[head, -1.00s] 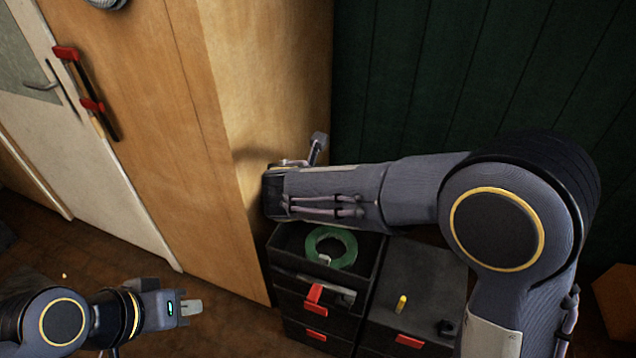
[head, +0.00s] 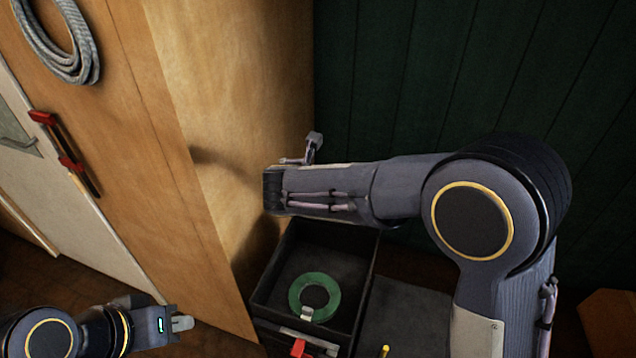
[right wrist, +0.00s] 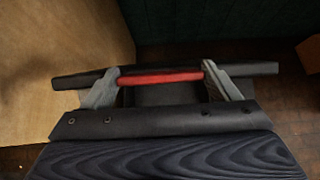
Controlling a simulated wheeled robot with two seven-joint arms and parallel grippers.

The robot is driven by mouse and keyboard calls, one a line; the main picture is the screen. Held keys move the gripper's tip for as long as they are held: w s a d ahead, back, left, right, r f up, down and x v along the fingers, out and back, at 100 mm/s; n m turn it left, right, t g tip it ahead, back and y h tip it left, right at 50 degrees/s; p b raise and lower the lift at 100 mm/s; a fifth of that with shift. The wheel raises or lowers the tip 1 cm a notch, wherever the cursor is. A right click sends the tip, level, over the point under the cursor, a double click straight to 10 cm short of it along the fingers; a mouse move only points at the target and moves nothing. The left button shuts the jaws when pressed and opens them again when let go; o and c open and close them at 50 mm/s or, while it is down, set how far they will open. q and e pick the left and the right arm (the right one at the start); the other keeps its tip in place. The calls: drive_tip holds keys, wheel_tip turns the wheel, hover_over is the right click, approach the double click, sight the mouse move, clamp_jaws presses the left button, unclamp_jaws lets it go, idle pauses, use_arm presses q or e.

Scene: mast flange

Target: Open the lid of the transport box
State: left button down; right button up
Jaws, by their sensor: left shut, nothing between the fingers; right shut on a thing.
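The transport box (head: 258,290) is dark and stands low beside the wooden cabinet. Its top shows open in the head view, with a green ring (head: 334,291) lying inside. A red catch (head: 298,348) shows at its front. In the right wrist view my right gripper (right wrist: 161,78) is shut on a red handle (right wrist: 160,77), which lies across between its two grey fingers in front of a dark edge-on bar. My left gripper (head: 182,323) is shut and empty at lower left, apart from the box.
A tall wooden cabinet (head: 215,130) stands close to the left of the box. A rope coil (head: 75,45) and a red clamp (head: 58,150) are on its front. A dark green wall (head: 400,80) is behind. A dark surface (head: 400,315) lies right of the box.

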drive_tip(key=shift+r, duration=0.1)
drive_tip(key=o, duration=1.3)
drive_tip(key=b+v, duration=0.1)
drive_tip(key=v, duration=0.6)
drive_tip(key=shift+s+r, duration=0.2)
drive_tip(key=shift+s, duration=0.1)
drive_tip(key=shift+a, duration=0.1)
drive_tip(key=s+d+f+m+g+y, duration=0.15)
drive_tip(key=s+d+m, duration=0.25)
drive_tip(key=d+m, duration=0.4)
drive_tip(key=s+d+m+g, duration=0.3)
drive_tip(key=s+d+m, duration=0.2)
drive_tip(key=d, duration=0.5)
drive_tip(key=s+d+f+m+y, duration=0.1)
drive_tip(key=s+m+y, duration=0.1)
drive_tip(key=s+m, duration=0.6)
drive_tip(key=s+d+f+m+y, duration=0.2)
drive_tip(key=s+m, duration=0.6)
drive_tip(key=m, duration=0.4)
drive_tip(key=shift+s+d+f+m+y, duration=0.2)
drive_tip(key=shift+s+m+y, duration=0.2)
drive_tip(key=shift+y, duration=0.45)
